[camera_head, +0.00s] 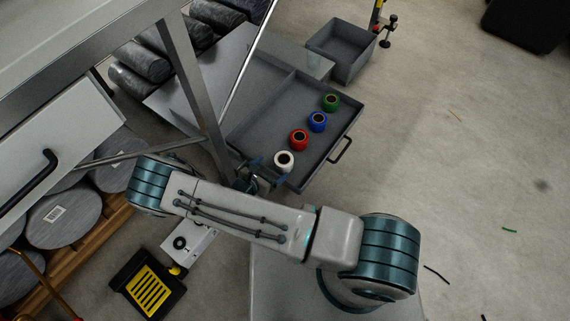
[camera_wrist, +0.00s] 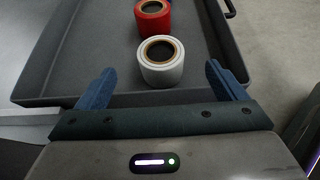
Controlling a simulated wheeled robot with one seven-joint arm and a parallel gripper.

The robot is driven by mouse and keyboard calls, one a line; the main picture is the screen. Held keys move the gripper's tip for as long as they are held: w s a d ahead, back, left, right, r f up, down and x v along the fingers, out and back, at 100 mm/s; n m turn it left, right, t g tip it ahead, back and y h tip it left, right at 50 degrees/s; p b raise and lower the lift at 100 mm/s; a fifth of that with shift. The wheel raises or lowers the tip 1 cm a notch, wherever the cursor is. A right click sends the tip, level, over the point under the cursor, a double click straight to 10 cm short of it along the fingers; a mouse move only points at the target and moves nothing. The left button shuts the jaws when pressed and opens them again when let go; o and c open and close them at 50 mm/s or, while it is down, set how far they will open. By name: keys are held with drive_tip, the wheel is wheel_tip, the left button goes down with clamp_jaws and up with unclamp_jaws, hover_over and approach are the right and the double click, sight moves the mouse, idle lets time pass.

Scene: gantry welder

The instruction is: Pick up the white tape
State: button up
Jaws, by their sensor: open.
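The white tape (camera_head: 284,161) is a short white roll with a brown core, standing in the grey drawer tray (camera_head: 262,128) near its front corner. In the wrist view the white tape (camera_wrist: 161,72) lies just beyond and between my gripper's blue fingers. My gripper (camera_head: 262,170) is open and empty, beside the white tape at the tray's near edge; the wrist view also shows my gripper (camera_wrist: 158,85). The red tape (camera_head: 299,140) stands right behind the white one, and also shows in the wrist view (camera_wrist: 153,19).
A blue tape (camera_head: 318,122) and a green tape (camera_head: 331,102) continue the row. The tray has a black handle (camera_head: 341,150) and raised walls. A grey metal leg (camera_head: 190,75) stands left of my gripper. A grey bin (camera_head: 341,50) sits behind. Floor at right is mostly clear.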

sight(283, 160)
drive_tip(key=shift+x, duration=1.2)
drive_tip(key=b+x, duration=0.3)
drive_tip(key=x, duration=0.2)
drive_tip(key=shift+f, duration=0.25)
drive_tip(key=shift+r, duration=0.1)
drive_tip(key=c, duration=1.2)
drive_tip(key=shift+o, duration=0.2)
